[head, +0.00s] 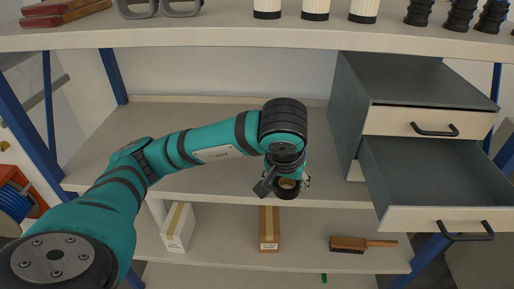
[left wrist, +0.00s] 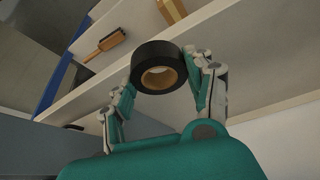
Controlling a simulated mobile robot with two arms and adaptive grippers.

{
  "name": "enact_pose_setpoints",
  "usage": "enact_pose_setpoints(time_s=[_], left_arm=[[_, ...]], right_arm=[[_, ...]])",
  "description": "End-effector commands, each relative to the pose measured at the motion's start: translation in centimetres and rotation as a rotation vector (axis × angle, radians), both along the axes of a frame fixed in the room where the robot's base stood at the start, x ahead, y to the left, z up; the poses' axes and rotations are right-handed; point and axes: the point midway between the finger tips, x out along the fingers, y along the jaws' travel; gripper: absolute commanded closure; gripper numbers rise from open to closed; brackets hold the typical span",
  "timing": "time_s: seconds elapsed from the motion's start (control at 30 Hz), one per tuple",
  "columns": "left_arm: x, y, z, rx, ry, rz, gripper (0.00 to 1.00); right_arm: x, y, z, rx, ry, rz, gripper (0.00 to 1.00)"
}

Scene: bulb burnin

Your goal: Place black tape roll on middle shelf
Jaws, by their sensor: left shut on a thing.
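The black tape roll (left wrist: 158,67) with a tan core is held between the fingers of my left gripper (left wrist: 160,84) in the left wrist view. In the head view the tape roll (head: 288,188) shows below my left wrist, by the front edge of the middle shelf (head: 230,188). My left gripper (head: 282,184) points down there, partly hidden by the wrist. I cannot tell whether the roll touches the shelf. My right gripper is not in view.
A grey drawer unit (head: 400,85) stands on the middle shelf at right, its lower drawer (head: 430,218) pulled out. The shelf left of it is clear. The lower shelf holds a white box (head: 178,228), a brown box (head: 269,230) and a brush (head: 350,244). The top shelf (head: 200,35) overhangs.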

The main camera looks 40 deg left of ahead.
Motion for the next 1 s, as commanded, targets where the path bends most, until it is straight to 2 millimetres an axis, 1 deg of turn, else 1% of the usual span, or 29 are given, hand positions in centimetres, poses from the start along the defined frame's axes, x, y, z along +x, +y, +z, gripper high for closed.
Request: enact_pose_setpoints(time_s=[0.03, 0.2, 0.3, 0.43, 0.53, 0.63, 0.73, 0.83, 0.9, 1.0], left_arm=[[0.7, 1.5, 0.0, 0.002, 0.005, 0.01, 0.73], [2.9, 5.5, -0.5, 0.002, 0.005, 0.008, 0.73], [4.2, 7.8, -0.7, 0.002, 0.004, 0.006, 0.73], [5.5, 10.0, -1.0, 0.001, 0.002, 0.003, 0.73], [6.1, 11.0, -1.2, 0.001, 0.001, -0.001, 0.73], [6.3, 11.4, -1.5, 0.001, 0.001, -0.003, 0.73], [6.3, 11.4, -2.7, 0.001, 0.005, -0.003, 0.73], [6.3, 11.4, -4.0, 0.0, 0.004, -0.003, 0.73], [6.4, 11.4, -4.6, 0.001, 0.001, -0.003, 0.73], [6.4, 11.4, -4.8, 0.001, -0.001, -0.003, 0.73]], right_arm=[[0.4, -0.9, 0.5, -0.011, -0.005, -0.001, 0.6], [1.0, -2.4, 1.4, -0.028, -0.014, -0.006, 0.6], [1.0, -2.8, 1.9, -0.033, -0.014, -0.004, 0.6], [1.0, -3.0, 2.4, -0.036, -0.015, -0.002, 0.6], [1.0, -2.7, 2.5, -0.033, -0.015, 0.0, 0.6], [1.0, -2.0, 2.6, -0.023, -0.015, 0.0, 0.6], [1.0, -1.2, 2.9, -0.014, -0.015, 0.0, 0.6], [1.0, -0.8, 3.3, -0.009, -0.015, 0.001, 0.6], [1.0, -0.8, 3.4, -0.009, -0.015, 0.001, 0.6], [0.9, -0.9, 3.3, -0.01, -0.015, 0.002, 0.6]])
